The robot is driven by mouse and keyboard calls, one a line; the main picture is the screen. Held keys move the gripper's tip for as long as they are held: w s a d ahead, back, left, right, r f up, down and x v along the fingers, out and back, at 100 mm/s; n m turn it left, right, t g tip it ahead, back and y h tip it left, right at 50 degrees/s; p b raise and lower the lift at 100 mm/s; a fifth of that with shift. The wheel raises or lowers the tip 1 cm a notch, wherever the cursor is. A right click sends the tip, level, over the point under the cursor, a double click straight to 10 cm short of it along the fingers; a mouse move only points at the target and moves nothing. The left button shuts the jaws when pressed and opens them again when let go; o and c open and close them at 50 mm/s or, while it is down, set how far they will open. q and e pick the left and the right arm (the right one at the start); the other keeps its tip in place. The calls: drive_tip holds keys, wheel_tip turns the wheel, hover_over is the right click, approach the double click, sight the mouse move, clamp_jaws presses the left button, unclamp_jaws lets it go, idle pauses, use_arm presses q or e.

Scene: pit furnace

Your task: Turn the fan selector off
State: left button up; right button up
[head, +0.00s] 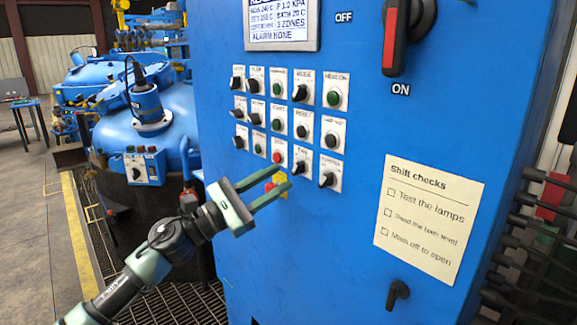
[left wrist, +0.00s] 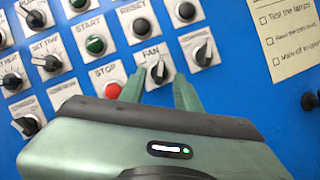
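The fan selector (head: 299,167) is a black rotary knob on a white plate, in the lowest row of the blue cabinet's controls. In the left wrist view the knob (left wrist: 158,72) sits under the label FAN. Its off and on marks are too small to read. My left gripper (head: 284,178) is open and empty, its two green fingers pointing at the panel just below the selector. In the left wrist view the fingertips (left wrist: 159,84) lie on either side of the knob; I cannot tell whether they touch it. My right gripper is not in view.
A red STOP button (left wrist: 113,90) is left of the selector, and another black knob (left wrist: 204,54) is to its right. A yellow-backed red button (head: 276,183) lies behind the left fingers. A paper checklist (head: 428,215) and a red-handled switch (head: 394,40) are further right.

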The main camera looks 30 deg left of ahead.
sight(294, 169)
use_arm(q)
drive_tip(key=x, duration=0.1)
drive_tip(key=p+x, duration=0.1)
drive_tip(key=x, duration=0.1)
drive_tip(key=shift+s+r, duration=0.15)
drive_tip(key=shift+r, duration=0.05)
drive_tip(key=shift+w+d+p, duration=0.3)
drive_tip(key=shift+w, duration=0.2)
clamp_jaws()
